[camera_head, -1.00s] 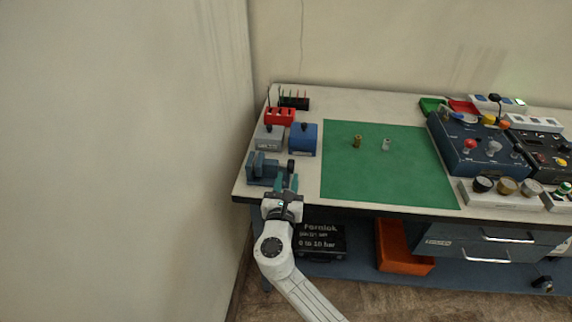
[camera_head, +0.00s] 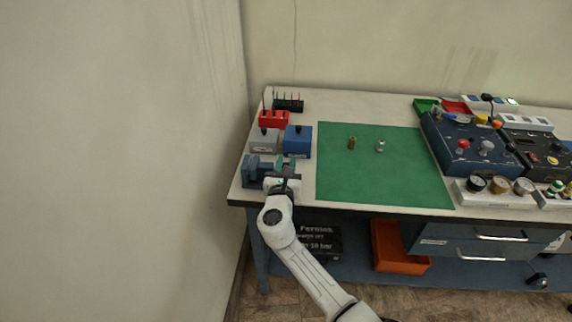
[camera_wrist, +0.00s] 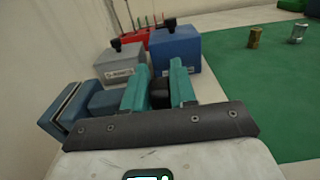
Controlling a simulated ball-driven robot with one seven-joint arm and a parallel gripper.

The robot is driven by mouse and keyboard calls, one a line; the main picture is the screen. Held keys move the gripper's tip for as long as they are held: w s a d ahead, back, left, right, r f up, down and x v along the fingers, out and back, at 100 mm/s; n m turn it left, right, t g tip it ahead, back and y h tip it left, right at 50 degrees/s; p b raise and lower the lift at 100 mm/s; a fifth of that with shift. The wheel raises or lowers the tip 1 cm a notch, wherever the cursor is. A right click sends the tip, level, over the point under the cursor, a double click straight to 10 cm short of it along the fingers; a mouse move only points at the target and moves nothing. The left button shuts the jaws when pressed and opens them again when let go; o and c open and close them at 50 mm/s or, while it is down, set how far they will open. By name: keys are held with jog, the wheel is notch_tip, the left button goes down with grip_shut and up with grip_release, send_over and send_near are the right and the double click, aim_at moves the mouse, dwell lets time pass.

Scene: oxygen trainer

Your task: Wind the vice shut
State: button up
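The blue-grey vice (camera_head: 256,170) stands at the bench's front left corner. In the wrist view its jaw block (camera_wrist: 66,110) is at the left, with a dark gap line near its outer end, and its body (camera_wrist: 106,102) runs right behind my fingers. My gripper (camera_head: 286,168) is at the right end of the vice. In the wrist view the teal fingers of my gripper (camera_wrist: 160,80) stand apart, one on each side of a black part (camera_wrist: 160,94), which looks like the vice's handle. I cannot tell whether both fingers press on it. The handle's lower part is hidden.
A grey box (camera_head: 264,140) and a blue box (camera_head: 297,141) stand close behind the vice, with a red rack (camera_head: 273,119) beyond. The green mat (camera_head: 380,180) to the right holds two small fittings. A wall is at the left.

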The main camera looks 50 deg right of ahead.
grip_shut()
jog(key=shift+r+p, duration=0.25)
jog(key=shift+p, duration=0.65)
jog(key=p, duration=0.2)
jog(key=g+y+p, duration=0.1)
jog(key=p, duration=0.1)
jog(key=shift+w+r, duration=0.1)
jog(key=shift+r, duration=0.15)
jog(key=p, duration=0.1)
jog(key=g+y+p, duration=0.1)
jog(key=p, duration=0.1)
jog(key=shift+w+d+f+y+p, duration=0.1)
jog(key=shift+d+f+y+p, duration=0.05)
jog(key=shift+y+p, duration=0.15)
jog(key=shift+w+d+f+g+y+p, duration=0.1)
jog(key=shift+f+g+y+p, duration=0.15)
jog(key=shift+g+y, duration=0.3)
jog(key=shift+w+d+f+g+y+p, duration=0.1)
jog(key=shift+g+y+p, duration=0.25)
jog(key=shift+y, duration=0.3)
jog(key=shift+d+f+g+y, duration=0.15)
jog(key=shift+g+y, duration=0.5)
jog(key=shift+y, duration=0.15)
jog(key=shift+d+f+g+y, duration=0.1)
jog(key=shift+f+g+y, duration=0.05)
jog(key=shift+g+y, duration=0.6)
